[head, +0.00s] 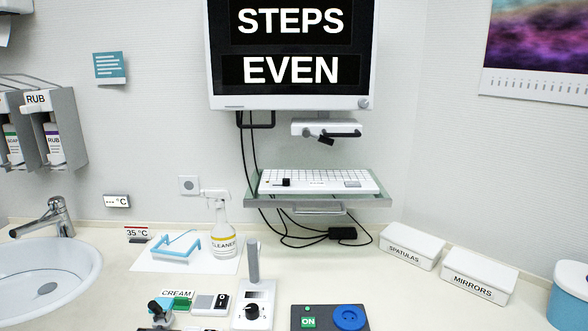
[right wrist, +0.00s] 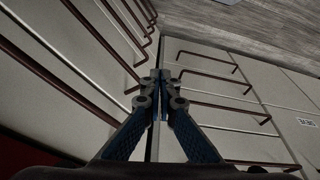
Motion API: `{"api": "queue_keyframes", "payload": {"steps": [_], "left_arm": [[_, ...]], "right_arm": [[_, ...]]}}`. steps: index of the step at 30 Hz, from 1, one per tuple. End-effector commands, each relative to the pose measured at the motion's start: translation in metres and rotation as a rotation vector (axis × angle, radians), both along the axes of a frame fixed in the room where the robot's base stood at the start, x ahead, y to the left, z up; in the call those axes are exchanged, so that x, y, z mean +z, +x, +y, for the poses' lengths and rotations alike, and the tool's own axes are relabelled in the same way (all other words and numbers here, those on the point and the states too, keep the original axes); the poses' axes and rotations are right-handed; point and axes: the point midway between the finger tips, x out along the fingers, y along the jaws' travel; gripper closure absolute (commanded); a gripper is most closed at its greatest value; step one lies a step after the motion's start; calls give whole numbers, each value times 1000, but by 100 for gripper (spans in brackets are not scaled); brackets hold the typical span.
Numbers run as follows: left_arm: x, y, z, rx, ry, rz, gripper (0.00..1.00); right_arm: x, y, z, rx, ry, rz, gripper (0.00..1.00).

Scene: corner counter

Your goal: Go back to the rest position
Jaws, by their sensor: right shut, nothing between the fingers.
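In the right wrist view my right gripper (right wrist: 161,78) is shut and empty, its two blue-sided fingers meeting at the tips. It faces cabinet fronts (right wrist: 215,65) with brown and silver bar handles. I cannot tell from this view how far its fingertips are from the handles. My left gripper is not visible in either view. Neither arm shows in the head view.
The corner counter (head: 400,290) holds a sink (head: 45,270), a cleaner bottle (head: 222,235), boxes marked spatulas (head: 412,247) and mirrors (head: 478,278), and a blue round device (head: 348,317). A keyboard shelf (head: 318,190) and a screen (head: 292,55) hang above.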

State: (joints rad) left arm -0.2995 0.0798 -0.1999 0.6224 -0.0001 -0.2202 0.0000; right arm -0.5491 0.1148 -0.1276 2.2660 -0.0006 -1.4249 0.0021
Motion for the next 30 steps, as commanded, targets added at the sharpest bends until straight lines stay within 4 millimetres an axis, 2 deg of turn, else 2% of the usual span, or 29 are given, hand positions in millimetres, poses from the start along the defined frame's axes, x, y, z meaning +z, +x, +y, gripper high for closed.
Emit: {"api": "queue_keyframes", "payload": {"steps": [5, 8, 14, 18, 24, 27, 30], "left_arm": [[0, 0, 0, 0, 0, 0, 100], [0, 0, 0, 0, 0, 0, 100], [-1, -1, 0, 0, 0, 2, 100], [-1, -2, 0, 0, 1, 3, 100], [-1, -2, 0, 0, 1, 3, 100], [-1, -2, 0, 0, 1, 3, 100], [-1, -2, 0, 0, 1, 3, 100]], "right_arm": [[-62, 1, 2, 5, -2, 30, 100], [-106, -3, 2, 9, -3, 48, 100], [-198, -30, -1, 17, -7, 88, 100], [-254, -61, -6, 23, -9, 114, 100], [-319, -122, -16, 33, -15, 153, 100], [-340, -152, -21, 36, -18, 170, 100], [-354, -177, -26, 40, -20, 182, 100]]}}
